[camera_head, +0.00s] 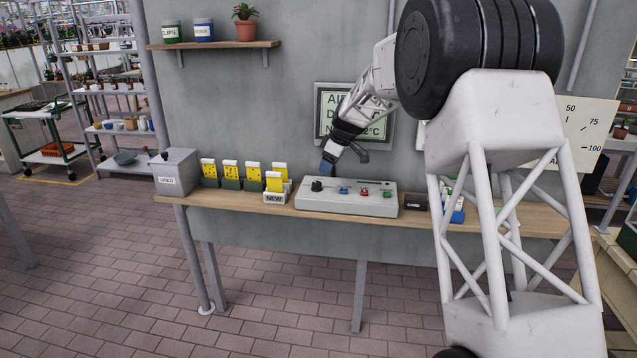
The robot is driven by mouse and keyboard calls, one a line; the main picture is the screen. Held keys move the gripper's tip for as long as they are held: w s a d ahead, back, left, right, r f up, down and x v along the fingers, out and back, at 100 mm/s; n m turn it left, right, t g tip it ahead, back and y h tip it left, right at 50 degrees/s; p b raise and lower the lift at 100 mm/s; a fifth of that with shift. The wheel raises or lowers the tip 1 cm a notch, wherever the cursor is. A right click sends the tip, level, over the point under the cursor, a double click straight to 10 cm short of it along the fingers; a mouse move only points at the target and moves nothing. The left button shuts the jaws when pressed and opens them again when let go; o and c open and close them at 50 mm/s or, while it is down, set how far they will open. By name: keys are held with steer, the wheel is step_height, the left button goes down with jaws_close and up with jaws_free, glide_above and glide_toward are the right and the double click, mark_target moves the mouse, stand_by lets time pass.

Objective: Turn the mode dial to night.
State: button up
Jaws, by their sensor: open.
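A grey control panel box (345,203) sits on the wooden shelf bench. A black dial knob (317,186) stands at its left end; it is too small to read which mode it points to. My gripper (327,168) is open just above the black knob, pointing down, and seems apart from it. To the right on the panel are small blue, red and green controls. A screen (330,105) on the wall behind shows text, partly hidden by my arm.
Several yellow cards in dark green holders (230,172) and a white tray marked NEW (274,198) stand left of the panel. A grey box (175,172) stands at the left end. A small black object (415,202) lies right of the panel. Pots stand on an upper shelf (215,45).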

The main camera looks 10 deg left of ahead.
mark_target(317, 183)
steer(key=shift+w+a+f, duration=0.35)
steer(key=shift+w+a, duration=0.05)
steer(key=shift+x, duration=3.95)
steer(key=shift+c, duration=0.4)
steer(key=c, duration=0.8)
steer(key=shift+c, duration=0.2)
